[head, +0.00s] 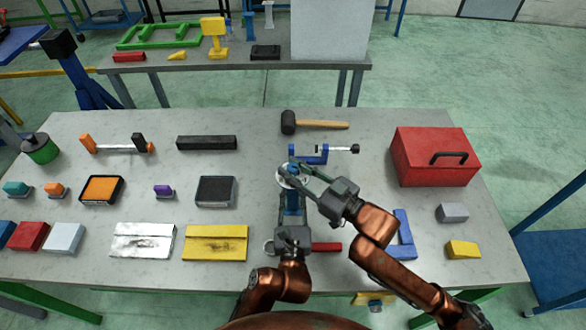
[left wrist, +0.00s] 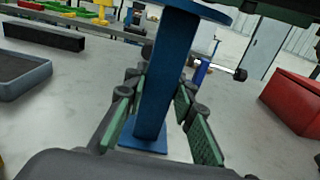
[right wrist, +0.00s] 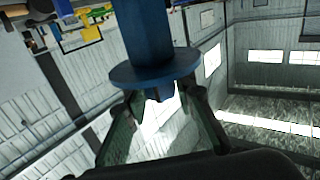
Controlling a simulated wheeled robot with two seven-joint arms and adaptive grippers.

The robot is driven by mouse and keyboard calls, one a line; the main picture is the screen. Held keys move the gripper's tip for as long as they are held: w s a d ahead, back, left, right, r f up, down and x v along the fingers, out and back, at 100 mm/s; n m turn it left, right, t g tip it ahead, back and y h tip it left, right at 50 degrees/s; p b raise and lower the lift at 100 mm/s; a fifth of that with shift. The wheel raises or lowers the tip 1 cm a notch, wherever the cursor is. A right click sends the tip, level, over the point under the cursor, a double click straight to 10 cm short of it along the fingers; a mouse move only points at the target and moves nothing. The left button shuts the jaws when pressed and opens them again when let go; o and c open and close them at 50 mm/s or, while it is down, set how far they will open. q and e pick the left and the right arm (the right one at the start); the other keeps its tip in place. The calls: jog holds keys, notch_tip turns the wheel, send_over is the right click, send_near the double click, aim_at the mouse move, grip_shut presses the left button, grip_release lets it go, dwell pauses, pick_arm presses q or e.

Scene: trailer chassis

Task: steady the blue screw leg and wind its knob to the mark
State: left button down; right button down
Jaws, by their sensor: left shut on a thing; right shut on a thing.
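The blue screw leg (head: 292,203) stands upright on the table; its square post (left wrist: 163,75) and flat base plate (left wrist: 143,143) show in the left wrist view. My left gripper (head: 292,222) is shut around the post, with one finger on each side. My right gripper (head: 294,176) is at the top of the leg. In the right wrist view, a round blue flange (right wrist: 155,70) shows, with the small knob (right wrist: 157,93) beside it between the fingertips. My right gripper is shut on the knob, which is mostly hidden. I cannot make out the mark.
A blue clamp (head: 312,155) and a mallet (head: 315,125) lie just beyond the leg. A red toolbox (head: 420,155) stands at the right. A blue bracket (head: 404,228) and a red bar (head: 326,247) lie near my arms. Several trays and blocks fill the left side.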

jog(key=shift+f, duration=0.1)
jog(key=c, duration=1.6)
grip_release()
jog(key=v, duration=1.2)
pick_arm(q)
jog(key=c, duration=1.3)
grip_release()
